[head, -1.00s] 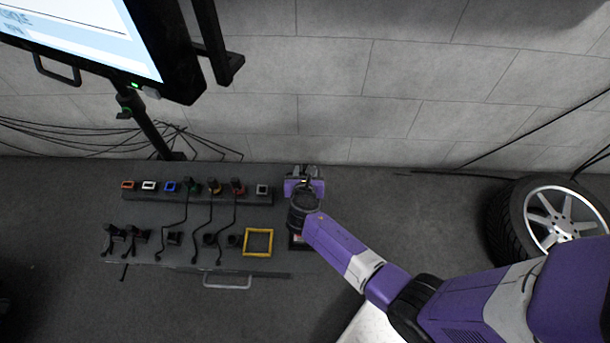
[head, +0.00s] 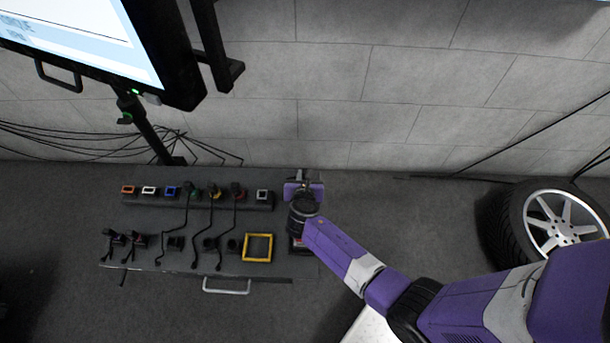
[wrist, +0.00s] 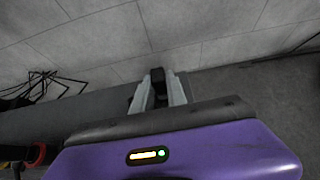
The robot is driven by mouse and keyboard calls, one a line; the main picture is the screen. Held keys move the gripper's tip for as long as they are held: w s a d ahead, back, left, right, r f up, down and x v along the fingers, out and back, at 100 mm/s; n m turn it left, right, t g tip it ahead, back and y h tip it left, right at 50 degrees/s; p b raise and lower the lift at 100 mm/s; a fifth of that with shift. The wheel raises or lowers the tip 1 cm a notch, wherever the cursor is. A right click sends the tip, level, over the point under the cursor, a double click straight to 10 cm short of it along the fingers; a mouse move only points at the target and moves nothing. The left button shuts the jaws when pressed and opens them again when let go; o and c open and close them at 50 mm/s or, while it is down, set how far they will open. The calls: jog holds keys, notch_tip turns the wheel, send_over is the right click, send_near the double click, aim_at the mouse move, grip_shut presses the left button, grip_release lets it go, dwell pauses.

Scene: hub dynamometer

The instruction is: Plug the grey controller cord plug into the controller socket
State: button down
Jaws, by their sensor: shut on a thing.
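My gripper (wrist: 158,92) is shut on a small dark plug (wrist: 157,75), whose top shows between the two grey fingers in the wrist view. Its colour marking and cord cannot be made out. In the head view my gripper (head: 303,178) is beyond the right end of the socket strip, pointing away from me. A grey-framed socket (head: 262,195), which looks like the controller socket, is the rightmost on the strip, a short way left of my gripper. It looks empty. The held plug is apart from it and mostly hidden by my wrist in the head view.
The dark bench (head: 180,258) carries orange, white and blue sockets, then green, yellow and red ones with cords plugged in. Several dark plugs and a yellow frame (head: 258,234) lie in front. A monitor (head: 175,60) overhangs the left. A wheel (head: 550,222) stands right.

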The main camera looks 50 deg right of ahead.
jog(key=shift+r+p, duration=3.45)
jog(key=shift+p, duration=0.05)
jog(key=shift+a, duration=0.1)
jog(key=shift+s+a+p, duration=0.5)
jog(key=shift+s+a, duration=0.75)
jog(key=shift+a, duration=0.3)
jog(key=shift+s+a+p, duration=0.45)
jog(key=shift+s+a, duration=0.75)
jog(key=shift+a, duration=0.3)
jog(key=w+a+b, duration=0.3)
jog(key=w+a, duration=0.5)
jog(key=w, duration=0.2)
jog(key=shift+w+b, duration=0.25)
jog(key=shift+b, duration=0.05)
jog(key=shift+w+d, duration=0.1)
jog(key=shift+w, duration=0.05)
